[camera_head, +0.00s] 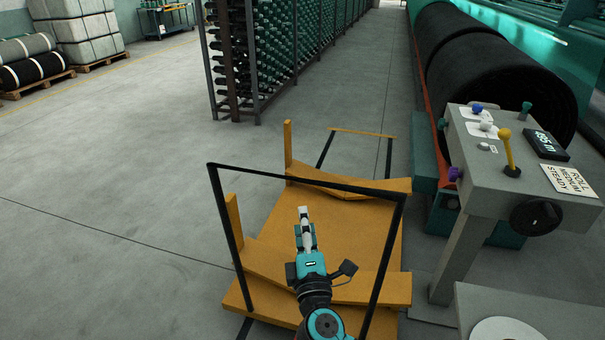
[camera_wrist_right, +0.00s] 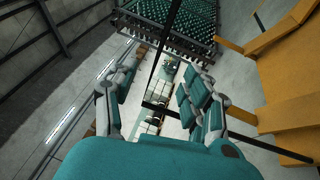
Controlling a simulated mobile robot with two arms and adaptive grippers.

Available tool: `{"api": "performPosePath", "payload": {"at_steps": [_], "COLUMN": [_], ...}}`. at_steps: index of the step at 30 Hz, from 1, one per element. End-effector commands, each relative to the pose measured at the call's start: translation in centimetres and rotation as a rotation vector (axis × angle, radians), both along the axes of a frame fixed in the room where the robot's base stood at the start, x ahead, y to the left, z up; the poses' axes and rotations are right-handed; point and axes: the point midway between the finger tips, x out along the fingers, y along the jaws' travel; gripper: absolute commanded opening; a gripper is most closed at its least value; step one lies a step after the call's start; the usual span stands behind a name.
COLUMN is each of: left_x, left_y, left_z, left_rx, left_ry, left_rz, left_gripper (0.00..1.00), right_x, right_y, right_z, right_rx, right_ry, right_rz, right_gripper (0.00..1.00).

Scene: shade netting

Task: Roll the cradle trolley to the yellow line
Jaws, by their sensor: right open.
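The cradle trolley (camera_head: 352,232) is an orange platform with angled cradle boards and upright posts. Its black handle frame (camera_head: 290,174) rises on the near side. It stands left of the control console. A yellow line (camera_head: 362,132) lies on the floor just beyond the trolley, joined to black side strips. My right gripper (camera_head: 304,216) is open and empty, inside the outline of the handle frame and below its top bar. In the right wrist view, black handle bars (camera_wrist_right: 168,45) cross between the open fingers (camera_wrist_right: 162,76); I cannot tell the gap. My left gripper is out of view.
The control console (camera_head: 520,180) with knobs, a yellow lever and a sign stands close on the right. Behind it is a large black net roll (camera_head: 490,80). A bobbin rack (camera_head: 270,60) stands farther back. The floor at left is clear.

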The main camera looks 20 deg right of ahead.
Motion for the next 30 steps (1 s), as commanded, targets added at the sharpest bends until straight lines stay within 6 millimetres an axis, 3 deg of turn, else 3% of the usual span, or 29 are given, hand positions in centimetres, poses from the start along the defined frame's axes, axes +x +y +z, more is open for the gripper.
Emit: {"api": "performPosePath", "payload": {"at_steps": [9,15,21,30], "left_x": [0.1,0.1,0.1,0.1], "left_y": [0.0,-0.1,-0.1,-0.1], "left_z": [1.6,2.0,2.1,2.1], "left_rx": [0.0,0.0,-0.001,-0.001], "left_ry": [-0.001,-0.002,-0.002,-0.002], "left_rz": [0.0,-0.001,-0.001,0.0], "left_gripper": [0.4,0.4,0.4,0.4], "right_x": [7.0,10.5,12.4,12.8], "right_y": [-1.4,-2.2,-2.5,-2.6], "right_z": [1.6,2.2,2.4,2.4], "right_rx": [-0.002,-0.001,0.0,0.0], "right_ry": [-0.002,-0.001,0.0,0.001], "right_rz": [-0.001,-0.001,-0.001,-0.001], "right_gripper": [0.49,0.49,0.49,0.49]}}
